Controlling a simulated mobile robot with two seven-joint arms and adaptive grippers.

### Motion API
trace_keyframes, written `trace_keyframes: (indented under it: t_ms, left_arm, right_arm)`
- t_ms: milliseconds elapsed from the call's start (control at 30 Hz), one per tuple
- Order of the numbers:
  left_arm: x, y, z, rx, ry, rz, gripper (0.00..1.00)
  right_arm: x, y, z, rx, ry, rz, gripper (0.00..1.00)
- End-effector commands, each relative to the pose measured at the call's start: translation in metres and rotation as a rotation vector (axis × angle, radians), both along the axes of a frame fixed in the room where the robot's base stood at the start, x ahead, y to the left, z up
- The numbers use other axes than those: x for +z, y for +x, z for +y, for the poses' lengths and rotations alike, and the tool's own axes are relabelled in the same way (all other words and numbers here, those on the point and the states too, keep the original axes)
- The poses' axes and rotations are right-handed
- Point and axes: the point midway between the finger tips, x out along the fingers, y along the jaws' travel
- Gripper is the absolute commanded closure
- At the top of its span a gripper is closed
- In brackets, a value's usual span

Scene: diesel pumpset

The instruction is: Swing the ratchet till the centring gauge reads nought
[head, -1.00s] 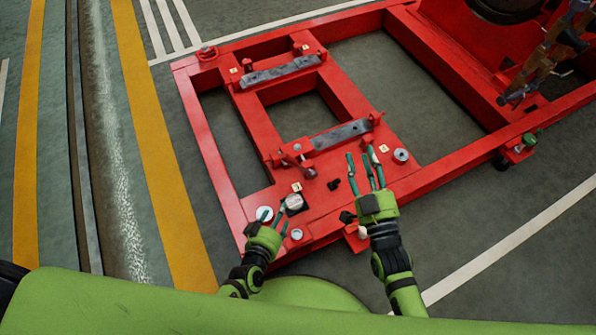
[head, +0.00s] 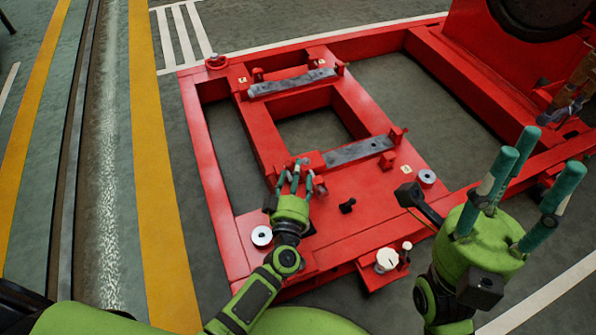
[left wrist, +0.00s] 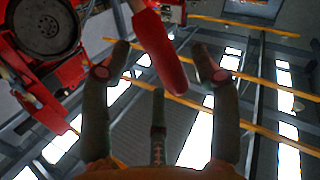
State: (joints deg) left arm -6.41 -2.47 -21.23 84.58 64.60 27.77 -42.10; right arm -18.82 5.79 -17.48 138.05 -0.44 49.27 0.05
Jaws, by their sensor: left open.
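My left gripper (head: 295,174) is open, fingers apart, over the near-left part of the red frame (head: 222,165), close to a small red fitting (head: 320,187). In the left wrist view a red round-ended bar (left wrist: 160,48) reaches in between the spread fingers (left wrist: 160,75); I cannot tell whether it touches them or whether it is the ratchet's handle. A white dial-like disc (head: 387,260) sits on a bracket at the frame's near edge; no reading is legible and I cannot confirm it is the gauge. My right gripper (head: 535,163) is open and empty, raised at the right.
Two grey metal bars (head: 292,82) (head: 358,151) lie across the frame. A white washer-like disc (head: 262,236) and a small black knob (head: 348,205) sit on its near plate. Red machinery (head: 478,60) stands at the back right. Floor at the left is clear.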

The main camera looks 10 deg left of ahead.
Motion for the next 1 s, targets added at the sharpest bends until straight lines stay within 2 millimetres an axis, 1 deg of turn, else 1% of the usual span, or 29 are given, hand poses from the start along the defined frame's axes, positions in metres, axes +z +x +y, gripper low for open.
trace_keyframes:
  t_ms: [33,100,200,500,533,567,600,667,700,867,1000]
  left_arm:
    - [-0.002,0.008,0.000,0.000,-0.001,-0.002,0.38]
    - [-0.002,0.015,0.001,-0.001,0.000,0.000,0.38]
    - [-0.001,0.023,0.002,0.000,0.000,0.000,0.38]
    - [0.000,0.025,0.002,-0.001,0.000,0.002,0.38]
    - [0.000,0.025,0.002,-0.001,0.001,0.001,0.46]
    - [0.000,0.025,0.002,-0.002,0.000,0.001,0.58]
    - [0.000,0.025,0.002,-0.002,0.000,0.001,0.74]
    - [-0.001,0.025,0.002,-0.002,0.001,0.001,0.98]
    - [-0.001,0.025,0.002,-0.001,0.001,0.002,1.00]
    - [0.000,0.025,0.002,-0.001,0.001,0.002,1.00]
    - [0.002,0.025,0.007,0.000,0.010,0.008,1.00]
  right_arm:
    - [-0.003,-0.001,-0.001,-0.002,0.005,-0.014,0.60]
    - [-0.002,-0.001,-0.002,-0.003,0.008,-0.028,0.60]
    - [-0.001,0.000,-0.003,-0.004,0.011,-0.039,0.60]
    - [0.000,0.000,-0.003,-0.004,0.011,-0.044,0.60]
    - [0.000,0.000,-0.003,-0.004,0.011,-0.044,0.60]
    - [0.000,0.000,-0.003,-0.004,0.011,-0.044,0.60]
    - [0.000,0.000,-0.003,-0.003,0.011,-0.044,0.60]
    - [0.000,0.000,-0.003,-0.003,0.011,-0.044,0.60]
    - [0.000,0.000,-0.003,-0.003,0.011,-0.044,0.60]
    - [0.001,0.000,-0.003,-0.003,0.011,-0.044,0.60]
    - [0.007,-0.001,-0.003,-0.003,0.013,-0.047,0.60]
